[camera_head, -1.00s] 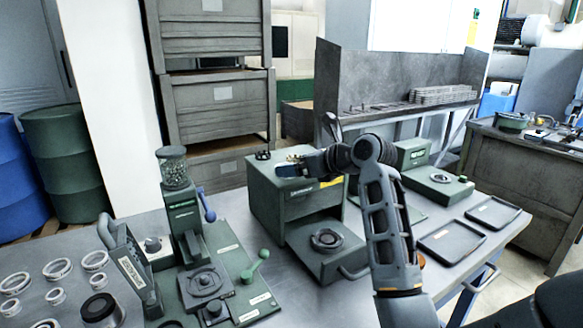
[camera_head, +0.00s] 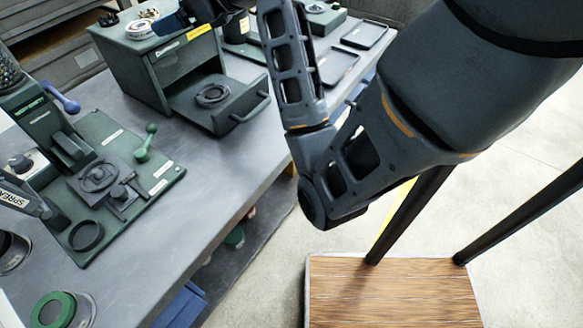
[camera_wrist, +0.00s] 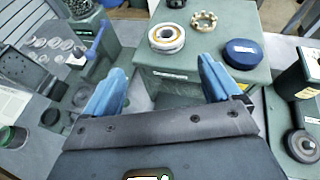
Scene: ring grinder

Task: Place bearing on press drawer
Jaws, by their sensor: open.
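A silver-white ring bearing (camera_wrist: 167,38) lies flat on top of the green press housing (camera_wrist: 190,72) in the wrist view. It also shows on the housing in the head view (camera_head: 139,29). My gripper (camera_wrist: 160,72) has its two blue fingers spread wide with nothing between them, pointing toward the housing top, with the bearing beyond the fingertips. In the head view, my gripper (camera_head: 178,21) is partly cut off at the top, right of the bearing. The press drawer (camera_head: 236,105) is pulled out, with a dark ring seat (camera_head: 213,95) inside it.
A brass ring (camera_wrist: 204,20) and a blue disc (camera_wrist: 243,53) stand on the housing beside the bearing. A green lever press (camera_head: 100,170) is left of the drawer. Shallow black trays (camera_head: 336,66) lie at the right. A wooden-topped stool (camera_head: 390,290) stands on the floor.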

